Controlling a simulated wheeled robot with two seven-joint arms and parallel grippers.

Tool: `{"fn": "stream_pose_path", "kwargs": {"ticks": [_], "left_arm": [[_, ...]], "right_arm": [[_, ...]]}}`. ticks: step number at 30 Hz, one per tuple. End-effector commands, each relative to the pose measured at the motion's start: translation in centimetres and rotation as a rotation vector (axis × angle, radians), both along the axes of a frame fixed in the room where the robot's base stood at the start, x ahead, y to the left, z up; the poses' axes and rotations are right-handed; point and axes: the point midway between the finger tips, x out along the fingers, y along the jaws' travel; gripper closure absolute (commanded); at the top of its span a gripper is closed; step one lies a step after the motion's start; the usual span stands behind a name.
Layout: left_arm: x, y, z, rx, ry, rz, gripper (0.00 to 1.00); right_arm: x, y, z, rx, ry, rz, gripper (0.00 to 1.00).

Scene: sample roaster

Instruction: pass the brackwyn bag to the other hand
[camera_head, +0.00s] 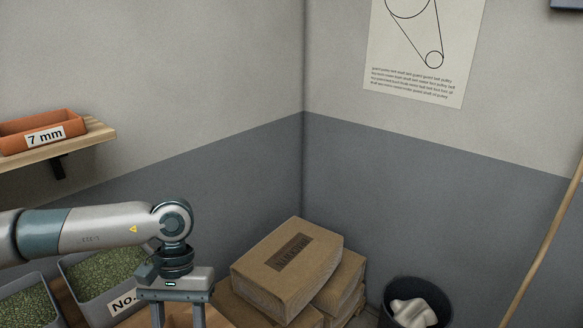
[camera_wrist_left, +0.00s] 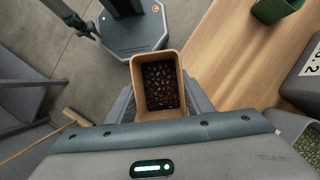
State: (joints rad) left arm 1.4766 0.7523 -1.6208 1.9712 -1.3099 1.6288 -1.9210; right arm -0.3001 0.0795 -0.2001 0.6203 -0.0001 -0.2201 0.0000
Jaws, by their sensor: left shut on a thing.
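An open-topped tan bag (camera_wrist_left: 140,72) filled with dark roasted beans stands between my left jaws in the left wrist view. No label shows there, so I cannot read its name. My left gripper (camera_head: 178,316) points down at the bottom of the head view, shut on this bag. The bag cannot be made out clearly in the head view, where the lower fingers are cut off. A dark forked end, seemingly my right gripper (camera_wrist_left: 84,27), shows at the upper left of the left wrist view. It is too small to tell whether it is open or shut.
Bins of green beans (camera_head: 104,276) stand at lower left. A wooden table (camera_wrist_left: 232,50) carries a green container (camera_wrist_left: 273,8). Cardboard boxes (camera_head: 288,268) are stacked in the corner by a dark waste bin (camera_head: 389,296). A shelf (camera_head: 90,138) holds an orange "7 mm" tray (camera_head: 38,130).

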Motion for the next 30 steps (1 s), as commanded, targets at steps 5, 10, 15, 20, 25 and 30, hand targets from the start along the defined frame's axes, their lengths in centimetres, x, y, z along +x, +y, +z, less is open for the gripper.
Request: {"fn": "stream_pose_path", "kwargs": {"ticks": [5,10,15,20,25,30], "left_arm": [[0.0,0.0,0.0,-0.001,0.000,0.001,0.78],[0.0,-0.1,0.0,0.000,-0.001,0.000,0.78],[0.2,-0.6,0.4,0.000,-0.001,-0.024,0.78],[0.6,-1.9,1.3,-0.001,-0.002,-0.086,0.78],[1.3,-4.1,2.9,-0.001,-0.003,-0.193,0.78],[2.1,-6.8,4.8,-0.001,-0.002,-0.328,0.78]], "right_arm": [[0.0,0.0,0.0,0.000,0.000,0.000,0.69],[0.0,0.0,0.0,0.000,0.000,0.000,0.69],[0.0,0.0,0.0,0.000,0.000,0.000,0.69],[0.0,0.0,0.0,0.000,0.000,-0.001,0.69],[0.0,0.0,0.0,0.000,0.000,-0.001,0.69],[0.0,0.0,0.0,0.000,0.000,0.000,0.69]]}}
